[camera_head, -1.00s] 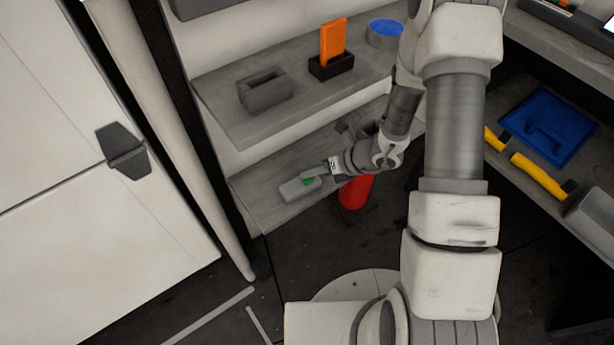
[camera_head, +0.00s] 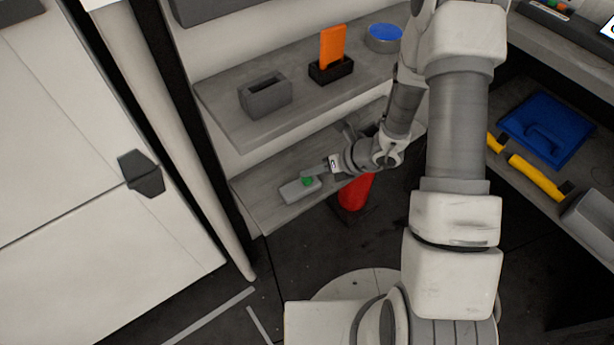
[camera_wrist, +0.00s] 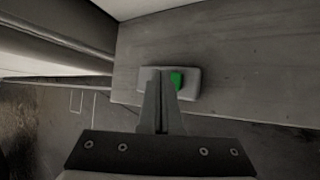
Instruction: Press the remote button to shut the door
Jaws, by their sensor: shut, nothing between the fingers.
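A light grey remote (camera_head: 293,194) lies on the lower shelf, with a raised green button (camera_head: 307,181). My gripper (camera_head: 316,172) is shut and empty, its fingertips close beside the button on its right in the head view. In the wrist view the remote (camera_wrist: 192,86) shows beyond the fingers, and the button (camera_wrist: 177,80) is just right of the shut fingertips (camera_wrist: 160,80). I cannot tell whether the fingertips touch it. The fingers hide part of the remote. The white door (camera_head: 75,170) with a dark handle (camera_head: 142,173) is at the left.
The upper shelf (camera_head: 225,105) above my gripper holds a grey slotted block (camera_head: 265,95), an orange piece (camera_head: 333,47) in a black holder and a blue-topped round tin (camera_head: 385,37). A red cylinder (camera_head: 354,192) stands beneath my wrist. A right-hand shelf carries a blue case (camera_head: 546,130).

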